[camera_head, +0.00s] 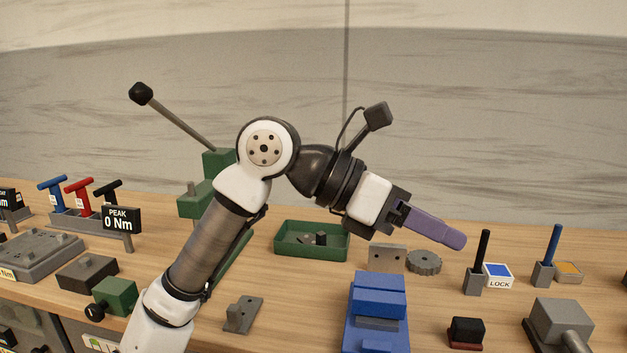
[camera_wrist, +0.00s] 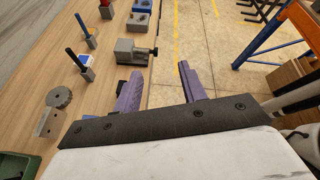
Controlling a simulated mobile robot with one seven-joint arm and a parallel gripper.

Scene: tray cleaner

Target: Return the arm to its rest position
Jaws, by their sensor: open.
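My arm rises over the workbench from the lower left in the head view and bends at a high elbow. My gripper (camera_head: 436,226) reaches out to the right with its purple fingers above the bench. In the wrist view my gripper (camera_wrist: 158,88) has its two purple fingers well apart, with nothing between them but bench edge and floor. The fingers touch nothing that I can see.
The wooden bench (camera_head: 270,285) bears a green tray (camera_head: 285,250) with dark parts, a blue vise-like block (camera_head: 378,300), a gear (camera_head: 424,262), upright handles and a grey clamp (camera_head: 560,322). An orange and blue rack (camera_wrist: 262,50) stands beyond open floor.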

